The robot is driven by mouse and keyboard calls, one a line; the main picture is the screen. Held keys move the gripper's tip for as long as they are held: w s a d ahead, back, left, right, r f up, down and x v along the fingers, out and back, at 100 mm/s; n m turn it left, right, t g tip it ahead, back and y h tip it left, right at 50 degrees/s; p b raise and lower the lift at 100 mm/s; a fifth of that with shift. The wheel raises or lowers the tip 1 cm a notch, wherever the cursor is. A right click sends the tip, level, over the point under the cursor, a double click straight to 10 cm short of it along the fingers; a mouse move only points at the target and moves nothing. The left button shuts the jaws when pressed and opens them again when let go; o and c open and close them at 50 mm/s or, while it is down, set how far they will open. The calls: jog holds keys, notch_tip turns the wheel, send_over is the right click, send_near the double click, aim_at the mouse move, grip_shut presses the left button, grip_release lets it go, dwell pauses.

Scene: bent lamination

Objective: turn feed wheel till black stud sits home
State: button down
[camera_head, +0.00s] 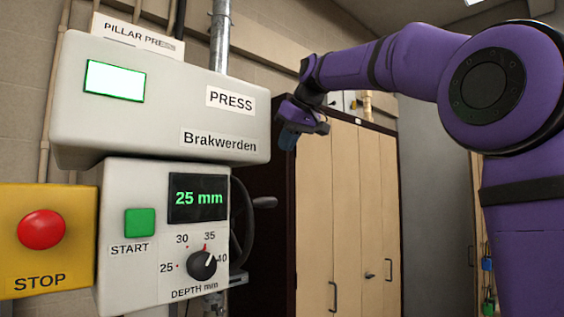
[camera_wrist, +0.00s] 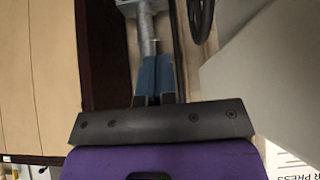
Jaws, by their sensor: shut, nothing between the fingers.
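The feed wheel (camera_head: 240,218) is a dark spoked wheel on the right side of the press, partly hidden behind the control box. Its dark handle (camera_head: 264,202) sticks out to the right. Part of the wheel's rim (camera_wrist: 201,18) shows at the top of the wrist view. I cannot make out the black stud in either view. My gripper (camera_head: 288,140) is above and right of the wheel, beside the press head, and apart from the wheel. In the wrist view its blue fingers (camera_wrist: 156,76) are together and empty.
The press control box (camera_head: 160,235) has a display reading 25 mm, a green START button (camera_head: 140,222) and a depth knob (camera_head: 201,265). A red STOP button (camera_head: 41,230) is on a yellow box at left. A wooden cabinet (camera_head: 345,210) stands behind my gripper.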

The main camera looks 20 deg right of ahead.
send_over(274, 198)
jog(key=f, duration=0.7)
jog(key=shift+w+a+f, duration=0.1)
jog(key=shift+w+f, duration=0.2)
jog(key=f, duration=0.2)
jog(key=shift+s+f, duration=0.3)
jog(key=shift+f, duration=0.45)
jog(key=shift+s+d+f, duration=0.15)
jog(key=shift+s+f, duration=0.1)
jog(key=shift+f, duration=0.25)
jog(key=shift+s+d+f, duration=0.1)
jog(key=shift+s+f, duration=0.15)
jog(key=shift+f, duration=0.2)
